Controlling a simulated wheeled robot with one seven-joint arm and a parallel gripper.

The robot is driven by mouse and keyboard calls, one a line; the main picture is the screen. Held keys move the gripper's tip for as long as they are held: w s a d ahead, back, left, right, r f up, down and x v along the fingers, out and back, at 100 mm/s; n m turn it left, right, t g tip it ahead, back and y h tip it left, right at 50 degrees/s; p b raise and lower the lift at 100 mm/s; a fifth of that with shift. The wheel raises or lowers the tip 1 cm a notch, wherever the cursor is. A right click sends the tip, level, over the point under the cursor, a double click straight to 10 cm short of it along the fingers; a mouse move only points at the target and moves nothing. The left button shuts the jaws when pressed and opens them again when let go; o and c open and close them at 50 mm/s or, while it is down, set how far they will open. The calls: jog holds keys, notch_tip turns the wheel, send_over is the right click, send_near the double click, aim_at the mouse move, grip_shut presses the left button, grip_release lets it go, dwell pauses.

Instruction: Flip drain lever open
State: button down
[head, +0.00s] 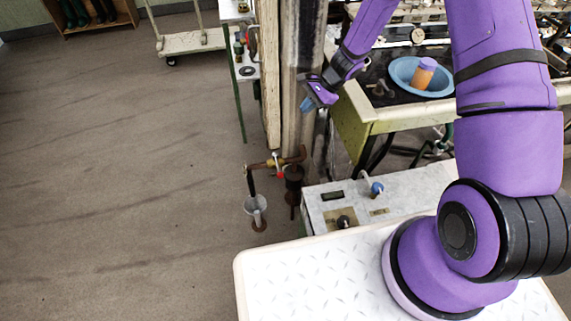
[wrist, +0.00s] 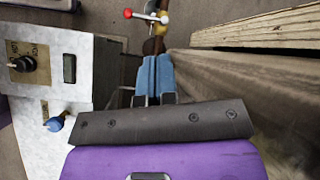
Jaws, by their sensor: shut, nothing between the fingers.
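The drain lever (head: 278,168) is a small pale handle with a red end on a brown pipe with a brass valve body, low beside the post. In the wrist view the lever (wrist: 145,16) lies across the pipe at the top edge, its red ball to the left. My gripper (head: 308,104) is in front of the post, above the lever and apart from it. Its blue fingers (wrist: 154,75) are together and empty in the wrist view, pointing toward the valve. The pipe's outlet hangs over a small cup (head: 256,207).
A grey control box (head: 375,195) with a black knob and a blue-handled tap stands right of the pipe. The wooden post (wrist: 270,28) is close on the gripper's right in the wrist view. A bench holds a blue basin (head: 405,72). The floor at left is clear.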

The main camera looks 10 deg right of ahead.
aim_at(278, 165)
notch_tip(278, 165, down, 17)
jog(key=s+a+m, duration=0.1)
jog(key=s+m, duration=0.1)
jog(key=m, duration=0.2)
jog(key=shift+s+m+y, duration=0.3)
jog(key=shift+s, duration=0.05)
jog(key=shift+a, duration=0.15)
jog(key=x, duration=1)
